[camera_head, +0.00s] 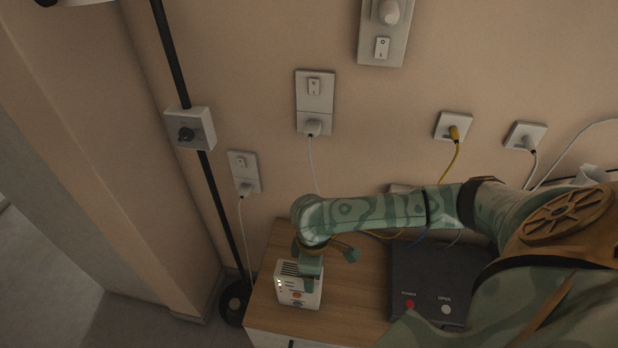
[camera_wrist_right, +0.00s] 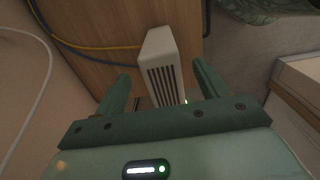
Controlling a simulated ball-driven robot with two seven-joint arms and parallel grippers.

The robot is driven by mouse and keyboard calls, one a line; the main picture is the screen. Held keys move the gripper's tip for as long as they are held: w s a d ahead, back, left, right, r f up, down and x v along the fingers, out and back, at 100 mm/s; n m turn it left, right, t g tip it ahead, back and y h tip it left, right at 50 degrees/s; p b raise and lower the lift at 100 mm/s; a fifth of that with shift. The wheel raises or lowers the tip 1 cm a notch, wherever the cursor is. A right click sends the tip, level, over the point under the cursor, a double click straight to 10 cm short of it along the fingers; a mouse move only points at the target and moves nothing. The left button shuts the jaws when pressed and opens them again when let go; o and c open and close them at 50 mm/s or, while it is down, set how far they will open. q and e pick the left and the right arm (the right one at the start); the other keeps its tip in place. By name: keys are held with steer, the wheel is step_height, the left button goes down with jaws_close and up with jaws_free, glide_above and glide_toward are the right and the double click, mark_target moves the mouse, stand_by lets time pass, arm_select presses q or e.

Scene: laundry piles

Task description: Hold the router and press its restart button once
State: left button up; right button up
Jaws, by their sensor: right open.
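The router (camera_head: 298,288) is a small white box with dark vents on top, standing upright near the front left of the wooden cabinet top. An orange-red button and small dark marks show on its front face, with small lights at its left edge. My right gripper (camera_head: 311,268) reaches over the router from above and behind, hiding part of its top. In the right wrist view the router (camera_wrist_right: 162,60) stands between the two spread fingers of my right gripper (camera_wrist_right: 161,72), with gaps on both sides. My left gripper is not in view.
A dark box (camera_head: 435,283) with a red POWER button and a white OPEN button stands right of the router on the wooden cabinet (camera_head: 355,295). Yellow and blue cables run behind. Wall sockets and switches (camera_head: 314,100) line the wall. A black pole (camera_head: 215,190) stands left.

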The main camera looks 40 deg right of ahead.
mark_target(299, 286)
arm_select(q)
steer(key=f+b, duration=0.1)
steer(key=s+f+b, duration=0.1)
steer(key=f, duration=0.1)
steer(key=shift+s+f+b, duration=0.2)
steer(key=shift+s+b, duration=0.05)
steer(key=shift+b, duration=0.15)
arm_select(e)
step_height(299, 286, down, 6)
steer(key=shift+f, duration=0.15)
steer(key=c, duration=1.2)
steer(key=shift+c, duration=0.2)
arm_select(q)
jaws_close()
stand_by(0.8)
